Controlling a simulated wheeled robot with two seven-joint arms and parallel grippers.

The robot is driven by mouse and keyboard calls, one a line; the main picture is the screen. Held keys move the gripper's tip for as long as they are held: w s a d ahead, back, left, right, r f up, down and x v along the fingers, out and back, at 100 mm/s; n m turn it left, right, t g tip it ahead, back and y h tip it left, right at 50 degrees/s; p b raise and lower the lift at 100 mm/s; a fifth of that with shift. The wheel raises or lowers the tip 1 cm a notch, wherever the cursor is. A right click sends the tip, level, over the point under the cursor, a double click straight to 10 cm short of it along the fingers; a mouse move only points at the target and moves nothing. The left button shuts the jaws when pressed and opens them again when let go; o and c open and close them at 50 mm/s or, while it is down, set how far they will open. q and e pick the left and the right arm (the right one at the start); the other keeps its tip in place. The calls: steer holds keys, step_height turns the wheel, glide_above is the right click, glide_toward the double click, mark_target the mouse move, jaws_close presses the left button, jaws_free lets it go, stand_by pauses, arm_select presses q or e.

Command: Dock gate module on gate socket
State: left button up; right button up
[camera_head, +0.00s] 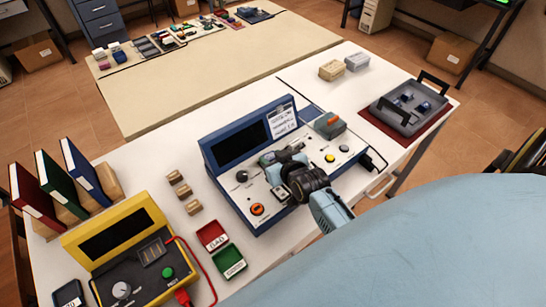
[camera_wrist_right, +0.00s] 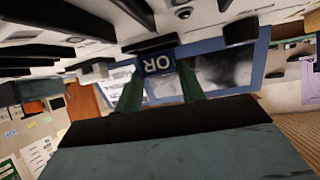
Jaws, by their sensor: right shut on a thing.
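My right gripper (camera_head: 282,158) is over the middle of the white panel of a blue test console (camera_head: 268,190). In the right wrist view its green fingers (camera_wrist_right: 158,88) are shut on a small blue module (camera_wrist_right: 158,63) marked "OR", the gate module. In the head view the fingers and wrist mostly hide this module. I cannot make out the gate socket; the gripper covers that part of the panel. I cannot tell whether the module touches the panel. My left gripper is not in view.
The console's raised screen (camera_head: 242,146) stands behind the gripper. A grey block with an orange top (camera_head: 329,125) is at the panel's right. A yellow tester (camera_head: 128,262), red bin (camera_head: 212,236) and green bin (camera_head: 230,262) lie left. A grey tray (camera_head: 408,107) is far right.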

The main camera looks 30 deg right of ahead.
steer(key=shift+p, duration=0.35)
steer(key=shift+f+b, duration=0.4)
steer(key=shift+f, duration=0.15)
stand_by(0.3)
steer(key=o, duration=0.9)
steer(key=shift+c, duration=0.2)
steer(key=shift+r, duration=0.1)
steer(key=shift+s+r+p, duration=0.4)
steer(key=shift+s+p, duration=0.15)
steer(key=shift+p, duration=0.3)
steer(key=p+v, duration=0.3)
steer(key=v, duration=0.1)
steer(key=shift+p, duration=0.3)
steer(key=shift+p+v, duration=2.3)
steer(key=shift+v, duration=0.5)
steer(key=shift+f, duration=0.15)
